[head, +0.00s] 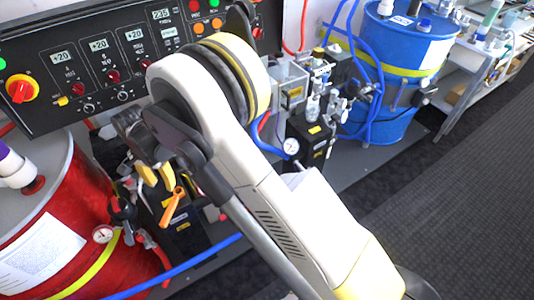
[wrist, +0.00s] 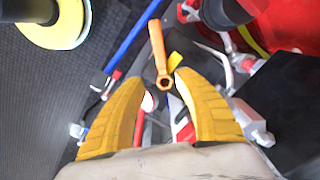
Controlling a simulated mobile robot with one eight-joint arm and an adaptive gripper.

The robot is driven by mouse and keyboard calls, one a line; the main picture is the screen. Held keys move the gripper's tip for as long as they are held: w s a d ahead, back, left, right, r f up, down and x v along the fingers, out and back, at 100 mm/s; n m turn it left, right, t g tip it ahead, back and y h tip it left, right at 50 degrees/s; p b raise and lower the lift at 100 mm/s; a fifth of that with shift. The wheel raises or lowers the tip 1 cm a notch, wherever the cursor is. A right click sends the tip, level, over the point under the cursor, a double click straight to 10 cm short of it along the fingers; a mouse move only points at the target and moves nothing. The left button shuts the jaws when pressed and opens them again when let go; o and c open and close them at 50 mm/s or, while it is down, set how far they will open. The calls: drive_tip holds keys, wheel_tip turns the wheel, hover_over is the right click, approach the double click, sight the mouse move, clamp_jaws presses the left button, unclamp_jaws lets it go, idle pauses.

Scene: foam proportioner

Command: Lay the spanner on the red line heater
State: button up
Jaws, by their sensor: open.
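An orange spanner (head: 171,207) shows just below my gripper (head: 157,176) in the head view, in front of dark equipment beside the red drum. In the wrist view the spanner (wrist: 157,46) points away from me, its ring end close to the tips of my gripper (wrist: 157,76). The two yellow fingers are apart, and the spanner does not look clamped. I cannot tell what the spanner rests on. A dark box with a yellow label (head: 188,226) sits below it, partly hidden by my arm; I cannot tell if it is the red line heater.
The red drum (head: 84,190) stands at left with a gauge and hoses. A blue hose (head: 190,263) crosses in front. The control panel (head: 95,65) is behind. Pump equipment (head: 310,125) and a blue drum (head: 400,50) stand to the right. Floor at lower right is clear.

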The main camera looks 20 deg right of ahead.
drive_tip(key=s+d+r+n+t, duration=0.1)
drive_tip(key=s+d+r+t, duration=0.1)
drive_tip(key=d+r, duration=0.85)
drive_tip(key=s+d+r+n+t, duration=0.1)
drive_tip(key=s+d+r+n, duration=0.15)
drive_tip(key=d+r, duration=0.75)
drive_tip(key=s+d+r+n+t, duration=0.1)
drive_tip(key=s+d+t, duration=0.1)
drive_tip(key=s+d, duration=0.4)
drive_tip(key=s+d+r+n+t, duration=0.1)
drive_tip(key=s+d+r+t, duration=0.1)
drive_tip(key=s+d, duration=0.5)
drive_tip(key=s, duration=0.3)
drive_tip(key=shift+r+n, duration=0.25)
drive_tip(key=shift+n, duration=0.1)
drive_tip(key=shift+s+d, duration=0.1)
drive_tip(key=shift+d, duration=0.05)
